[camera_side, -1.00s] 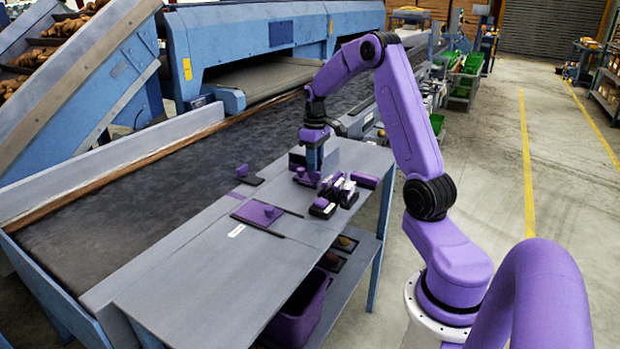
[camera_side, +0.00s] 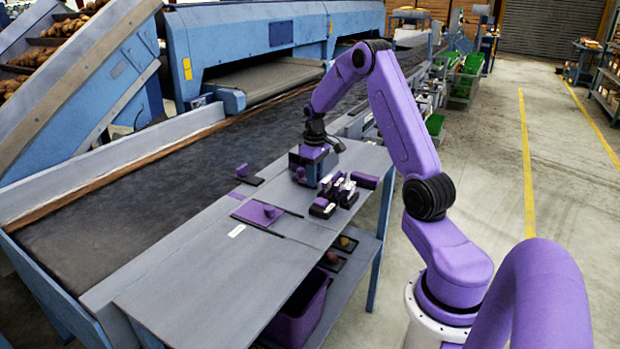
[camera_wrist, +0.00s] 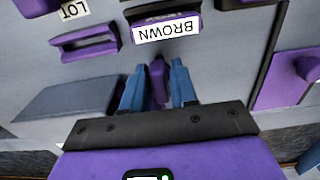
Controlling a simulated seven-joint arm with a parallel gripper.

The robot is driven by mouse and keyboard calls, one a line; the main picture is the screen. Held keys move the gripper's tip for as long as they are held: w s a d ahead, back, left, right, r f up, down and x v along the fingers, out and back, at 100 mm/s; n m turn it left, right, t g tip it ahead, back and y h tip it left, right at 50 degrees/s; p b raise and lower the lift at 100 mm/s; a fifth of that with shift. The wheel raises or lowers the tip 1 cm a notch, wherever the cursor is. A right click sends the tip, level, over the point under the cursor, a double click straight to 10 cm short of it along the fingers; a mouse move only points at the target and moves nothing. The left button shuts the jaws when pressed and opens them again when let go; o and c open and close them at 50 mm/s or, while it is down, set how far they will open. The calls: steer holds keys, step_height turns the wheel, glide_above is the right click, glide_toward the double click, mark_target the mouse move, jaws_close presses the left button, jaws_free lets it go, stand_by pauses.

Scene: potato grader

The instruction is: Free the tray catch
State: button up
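My gripper (camera_wrist: 158,68) points down at the grey bench, with its two blue fingers apart. A narrow purple piece (camera_wrist: 157,80) stands between the fingers; I cannot tell whether they touch it, or whether it is the tray catch. In the side view my gripper (camera_side: 316,176) is low over the far part of the bench, in front of a grey box that also shows in the wrist view (camera_wrist: 68,96). A small purple knob (camera_side: 300,173) shows at its left. A purple plate with a knob (camera_side: 258,212) lies nearer on the bench; it also shows in the wrist view (camera_wrist: 285,72).
Black and purple holders with white labels (camera_side: 335,190) stand right of my gripper; one label reads BROWN (camera_wrist: 167,29). A purple bar-shaped part (camera_side: 364,181) lies beyond them. A small knobbed part (camera_side: 243,171) is by the dark conveyor (camera_side: 150,200).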

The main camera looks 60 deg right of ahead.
steer(key=n, duration=1)
stand_by(0.5)
steer(key=o, duration=0.4)
steer(key=shift+c, duration=0.2)
steer(key=shift+r, duration=2.5)
